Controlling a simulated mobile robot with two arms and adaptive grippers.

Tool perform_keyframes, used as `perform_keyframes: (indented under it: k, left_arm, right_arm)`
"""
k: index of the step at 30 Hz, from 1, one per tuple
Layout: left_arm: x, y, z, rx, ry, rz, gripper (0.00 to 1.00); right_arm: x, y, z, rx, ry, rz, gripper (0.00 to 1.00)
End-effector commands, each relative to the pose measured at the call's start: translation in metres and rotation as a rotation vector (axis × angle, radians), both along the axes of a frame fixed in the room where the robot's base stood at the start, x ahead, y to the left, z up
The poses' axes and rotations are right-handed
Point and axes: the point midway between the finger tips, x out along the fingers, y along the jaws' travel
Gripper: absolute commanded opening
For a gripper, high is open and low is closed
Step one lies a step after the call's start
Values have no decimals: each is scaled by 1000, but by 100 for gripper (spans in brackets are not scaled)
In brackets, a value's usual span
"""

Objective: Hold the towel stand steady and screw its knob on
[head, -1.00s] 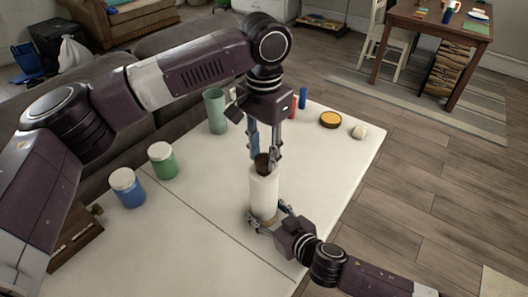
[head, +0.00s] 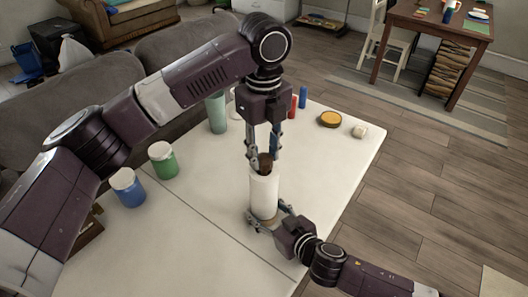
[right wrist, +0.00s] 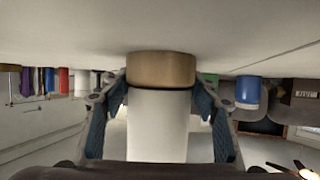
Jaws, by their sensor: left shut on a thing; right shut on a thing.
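The towel stand stands upright on the white table, with a white paper roll (head: 263,192) around it. Its tan wooden base shows in the right wrist view (right wrist: 161,70), where the picture is upside down. My right gripper (head: 269,214) is shut on the base low down, one finger on each side; it also shows in the right wrist view (right wrist: 160,85). The dark brown knob (head: 265,162) is at the top of the roll. My left gripper (head: 263,164) points down from above and is shut on the knob. The joint under the knob is hidden.
On the white table (head: 190,235) are a blue jar (head: 128,188), a green jar (head: 163,160), a pale green tumbler (head: 216,112), a red bottle (head: 293,106), a blue bottle (head: 303,97), a yellow-topped tin (head: 330,119) and a small pale object (head: 359,131).

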Motion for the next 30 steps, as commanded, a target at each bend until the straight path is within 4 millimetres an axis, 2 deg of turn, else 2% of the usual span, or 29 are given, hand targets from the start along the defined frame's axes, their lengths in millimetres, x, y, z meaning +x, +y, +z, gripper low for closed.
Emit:
perform_keyframes:
  k: [9, 13, 17, 18, 23, 30]
  left_arm:
    - [1, 0, 0, 0, -2, -582, 19]
    - [1, 0, 0, 0, -2, -772, 19]
    - [1, 0, 0, 0, -2, -770, 19]
    - [1, 0, 0, 0, -2, -770, 31]
    - [0, 0, 0, 0, -1, -769, 49]
    - [0, 0, 0, -1, -1, -768, 50]
  right_arm:
    - [-1, 0, -1, -1, 2, 0, 0]
    - [-1, 0, -1, -2, 1, 0, 0]
    - [-1, 0, -1, -2, 1, 0, 0]
    - [-1, 0, -1, -2, 1, 0, 0]
    - [-1, 0, -1, -2, 1, 0, 0]
    - [-1, 0, -1, -1, 2, 0, 0]
